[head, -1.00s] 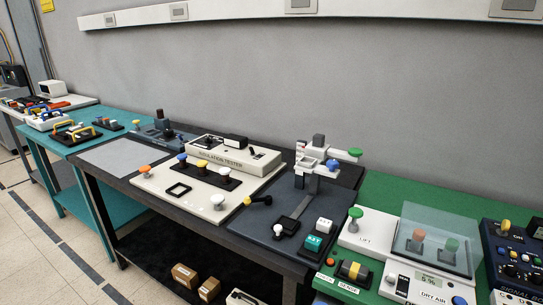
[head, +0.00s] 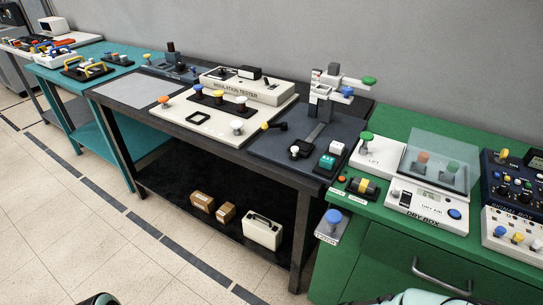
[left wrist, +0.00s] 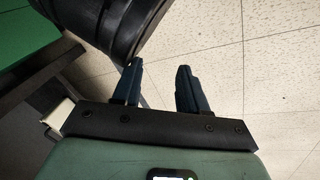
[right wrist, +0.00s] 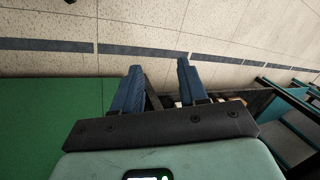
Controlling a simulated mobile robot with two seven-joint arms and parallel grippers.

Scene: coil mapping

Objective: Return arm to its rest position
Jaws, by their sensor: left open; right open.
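My left gripper (left wrist: 160,78) is open and empty in the left wrist view. Its two dark blue fingers stand apart over the speckled tiled floor, with a black rounded body at the top. My right gripper (right wrist: 161,74) is open and empty in the right wrist view, its fingers apart, with the floor and a table's dark edge beyond. Neither gripper's fingers show in the head view; only small pieces of pale casing, which look like mine, show at its bottom edge.
A dark table (head: 150,114) holds the insulation tester (head: 242,84). A green bench (head: 390,218) with the dry box (head: 415,196) stands at right, a teal table (head: 62,78) at left. Cardboard boxes (head: 203,201) and a white case (head: 262,231) sit on the low shelf. Open floor lies in front.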

